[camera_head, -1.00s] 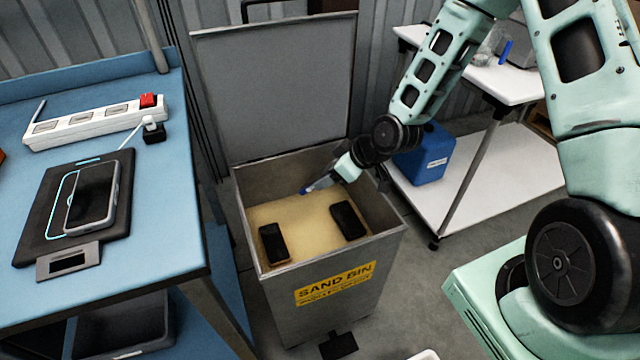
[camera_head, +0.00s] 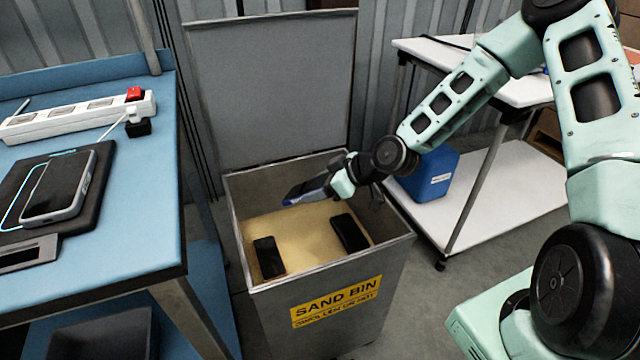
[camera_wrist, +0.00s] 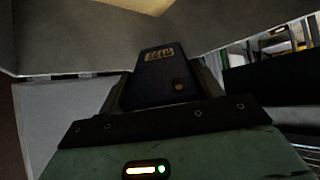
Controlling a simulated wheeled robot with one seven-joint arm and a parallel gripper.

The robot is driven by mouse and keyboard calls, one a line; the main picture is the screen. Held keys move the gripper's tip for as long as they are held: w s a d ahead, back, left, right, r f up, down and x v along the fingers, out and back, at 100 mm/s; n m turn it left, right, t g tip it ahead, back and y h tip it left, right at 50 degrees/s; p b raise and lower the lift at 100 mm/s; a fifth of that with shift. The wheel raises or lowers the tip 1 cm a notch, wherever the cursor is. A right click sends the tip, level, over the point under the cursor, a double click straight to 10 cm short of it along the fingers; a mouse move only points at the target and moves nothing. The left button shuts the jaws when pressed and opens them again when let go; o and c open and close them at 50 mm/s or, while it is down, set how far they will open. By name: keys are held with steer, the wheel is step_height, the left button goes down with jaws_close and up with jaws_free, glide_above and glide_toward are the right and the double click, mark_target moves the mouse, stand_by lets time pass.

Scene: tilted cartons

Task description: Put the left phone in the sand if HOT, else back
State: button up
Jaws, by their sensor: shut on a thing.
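My gripper (camera_head: 334,186) is shut on a dark, flat, phone-like thing (camera_head: 306,191) with a blue edge, held tilted above the back of the sand bin (camera_head: 285,285). In the wrist view this dark phone (camera_wrist: 160,88) shows a small tan label and a round spot; I cannot read the label surely. The bin's lid (camera_head: 270,85) stands open. On its sand (camera_head: 305,227) lie two dark phones, one at the left (camera_head: 268,257) and one at the right (camera_head: 349,233), apart from each other. Another phone (camera_head: 58,187) lies on a black charging pad (camera_head: 97,197) on the blue bench.
The blue bench (camera_head: 135,220) at left also carries a white power strip (camera_head: 75,117) with a red switch and a black plug (camera_head: 138,128). Bare sand lies between the two phones in the bin.

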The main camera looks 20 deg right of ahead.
steer(key=shift+f+b, duration=6.05)
steer(key=shift+f, duration=2.05)
steer(key=shift+f+b, duration=0.55)
steer(key=shift+f, duration=0.25)
steer(key=o, duration=1.1)
step_height(320, 180, up, 20)
steer(key=p, duration=1.2)
